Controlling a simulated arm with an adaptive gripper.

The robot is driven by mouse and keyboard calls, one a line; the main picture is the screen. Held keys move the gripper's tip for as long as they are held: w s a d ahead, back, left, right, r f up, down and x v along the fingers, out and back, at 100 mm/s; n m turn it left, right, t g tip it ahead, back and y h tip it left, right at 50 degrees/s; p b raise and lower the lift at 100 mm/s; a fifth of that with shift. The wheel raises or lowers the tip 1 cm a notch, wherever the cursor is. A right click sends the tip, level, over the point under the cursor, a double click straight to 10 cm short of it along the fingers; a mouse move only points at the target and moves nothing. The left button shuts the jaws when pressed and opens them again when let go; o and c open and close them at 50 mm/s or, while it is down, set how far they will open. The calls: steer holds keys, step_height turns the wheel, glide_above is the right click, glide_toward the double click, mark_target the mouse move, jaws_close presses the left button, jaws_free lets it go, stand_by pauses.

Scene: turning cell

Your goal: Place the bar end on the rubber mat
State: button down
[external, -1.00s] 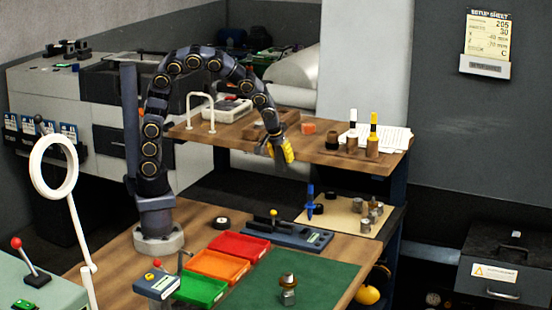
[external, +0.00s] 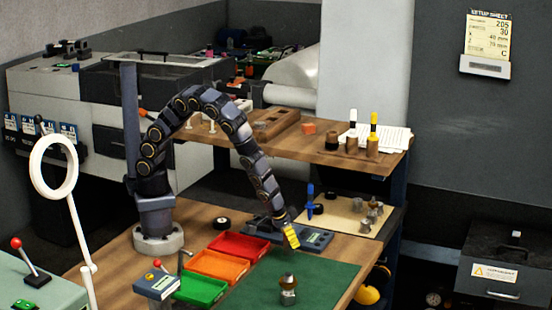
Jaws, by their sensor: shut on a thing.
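My gripper (external: 292,240), with yellow fingers, points down just above the far edge of the green mat (external: 325,272), in front of a dark blue fixture. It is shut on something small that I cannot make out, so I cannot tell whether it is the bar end. A metal piece with a brownish top (external: 288,289) stands upright on the green mat, nearer the camera and apart from my gripper.
Red (external: 240,247), orange (external: 216,266) and green (external: 200,289) trays stand left of the mat. The dark blue fixture (external: 300,238) lies behind it. A tan board (external: 345,222) holds several metal pieces. A raised wooden shelf (external: 290,145) is behind. The mat's right side is clear.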

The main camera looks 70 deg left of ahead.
mark_target(291, 251)
steer(key=shift+f, duration=1.75)
steer(key=shift+f, duration=0.1)
steer(key=c, duration=0.8)
jaws_free()
steer(key=shift+f, duration=0.1)
steer(key=v, duration=1.2)
steer(key=s+a+r+n+g+y, duration=0.1)
steer(key=s+a+r, duration=0.1)
steer(key=a+r, duration=0.45)
steer(key=s+a+r+g+y, duration=0.15)
steer(key=a+r, duration=0.25)
steer(key=a, duration=0.6)
steer(key=s+a+r+g+h, duration=0.1)
steer(key=s+a+r+g, duration=0.1)
steer(key=s, duration=0.5)
steer(key=s+a+r+m+g+h, duration=0.1)
steer(key=s+a+r, duration=0.3)
steer(key=s+a, duration=0.2)
steer(key=s, duration=0.2)
steer(key=shift+s+g, duration=0.25)
steer(key=shift+g, duration=0.1)
